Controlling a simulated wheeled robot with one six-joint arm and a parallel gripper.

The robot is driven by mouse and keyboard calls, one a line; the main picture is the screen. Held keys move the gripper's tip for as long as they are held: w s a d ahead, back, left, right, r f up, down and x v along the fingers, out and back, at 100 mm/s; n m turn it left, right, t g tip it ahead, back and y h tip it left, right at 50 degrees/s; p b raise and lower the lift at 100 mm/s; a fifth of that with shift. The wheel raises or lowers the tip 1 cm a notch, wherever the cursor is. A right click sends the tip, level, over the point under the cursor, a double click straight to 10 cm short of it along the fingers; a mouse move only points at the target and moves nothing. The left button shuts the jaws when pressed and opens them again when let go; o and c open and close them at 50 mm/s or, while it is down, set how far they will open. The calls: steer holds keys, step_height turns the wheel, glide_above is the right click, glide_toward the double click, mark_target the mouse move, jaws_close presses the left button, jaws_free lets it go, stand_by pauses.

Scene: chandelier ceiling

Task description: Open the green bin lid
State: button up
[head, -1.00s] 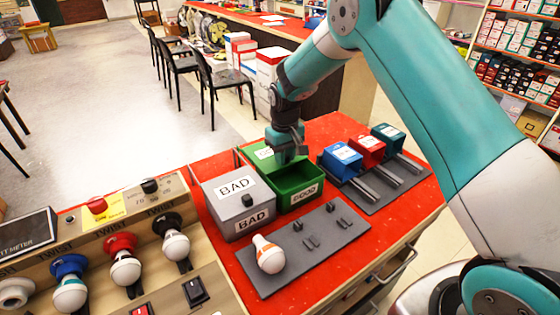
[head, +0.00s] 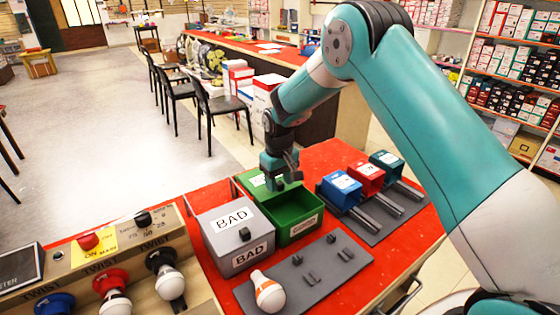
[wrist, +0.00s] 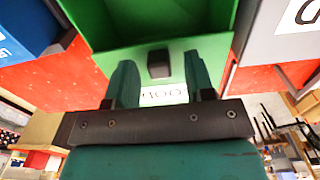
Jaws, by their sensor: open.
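The green bin (head: 299,232) stands on the red tabletop, with part of its hollow inside in view. Its green lid (head: 250,187) lies back over the rear side, leaving the front part uncovered. In the wrist view the lid (wrist: 107,68) shows a black knob (wrist: 158,63) and a white label (wrist: 163,95). My gripper (head: 284,184) is over the lid. Its two fingers (wrist: 158,72) are open on either side of the knob, with visible gaps to it. Part of the lid is hidden behind the gripper in the head view.
A grey bin marked BAD (head: 226,252) stands close on the left. Blue (head: 342,190), red (head: 367,178) and dark teal (head: 386,163) boxes sit right on a rail plate. A bulb (head: 267,292) lies on a grey plate (head: 325,272) in front.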

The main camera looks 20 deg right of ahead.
step_height(320, 180, up, 17)
steer(key=b, duration=0.2)
steer(key=shift+f, duration=0.1)
stand_by(0.3)
steer(key=s+a+n+y, duration=0.1)
steer(key=s+a, duration=0.1)
steer(key=s, duration=0.9)
steer(key=s+a+r+n+y, duration=0.1)
steer(key=s+a+n, duration=0.1)
steer(key=s, duration=1)
steer(key=s+a+r+n+y, duration=0.1)
steer(key=s+a, duration=0.3)
steer(key=s, duration=0.8)
steer(key=shift+s+y, duration=0.25)
steer(key=shift+y, duration=0.35)
